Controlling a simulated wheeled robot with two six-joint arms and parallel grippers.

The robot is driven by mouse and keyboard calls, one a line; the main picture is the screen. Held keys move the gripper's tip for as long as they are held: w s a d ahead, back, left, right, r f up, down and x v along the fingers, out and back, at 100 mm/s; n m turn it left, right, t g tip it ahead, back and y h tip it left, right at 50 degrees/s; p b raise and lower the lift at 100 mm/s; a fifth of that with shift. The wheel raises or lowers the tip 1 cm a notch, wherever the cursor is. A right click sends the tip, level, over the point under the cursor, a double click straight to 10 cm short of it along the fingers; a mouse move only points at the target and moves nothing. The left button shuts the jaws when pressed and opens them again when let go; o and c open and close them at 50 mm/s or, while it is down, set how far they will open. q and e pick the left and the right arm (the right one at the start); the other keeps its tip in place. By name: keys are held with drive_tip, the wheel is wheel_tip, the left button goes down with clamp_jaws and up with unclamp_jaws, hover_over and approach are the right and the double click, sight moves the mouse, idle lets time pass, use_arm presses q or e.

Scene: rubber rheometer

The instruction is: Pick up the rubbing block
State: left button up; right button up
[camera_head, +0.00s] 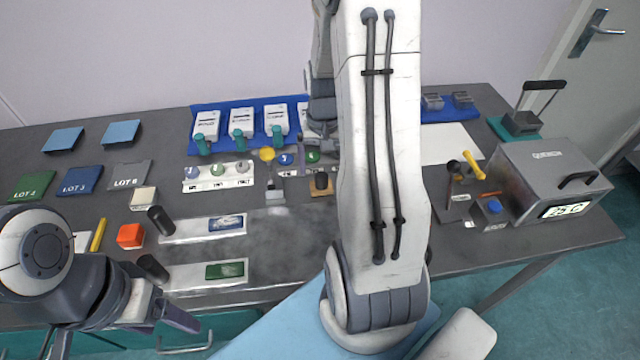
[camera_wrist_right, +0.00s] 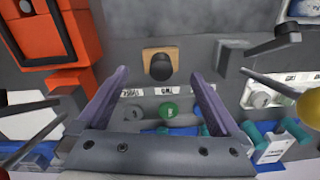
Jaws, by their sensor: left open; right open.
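A tan wooden block with a black knob, which looks like the rubbing block (camera_head: 321,184), sits on the grey table beside my right arm. In the right wrist view the block (camera_wrist_right: 160,67) lies ahead, with its knob between the lines of the two fingers. My right gripper (camera_wrist_right: 159,78) is open and empty, apart from the block. In the head view my right arm hides part of the area around it. My left gripper (camera_head: 125,335) is open and empty at the front left of the table.
A white strip with round discs (camera_head: 218,176) and a yellow-topped tool (camera_head: 267,156) lie left of the block. White units (camera_head: 242,121) stand on a blue mat behind. An orange cube (camera_head: 130,236) is near my left gripper. A grey machine (camera_head: 550,180) stands at right.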

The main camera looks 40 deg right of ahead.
sight(322, 175)
wheel_tip(322, 175, down, 5)
drive_tip(key=shift+w+f+p, duration=0.1)
drive_tip(key=shift+p, duration=0.25)
drive_tip(key=shift+c, duration=0.3)
drive_tip(key=c, duration=1.4)
wheel_tip(322, 175, up, 10)
drive_tip(key=shift+r, duration=0.1)
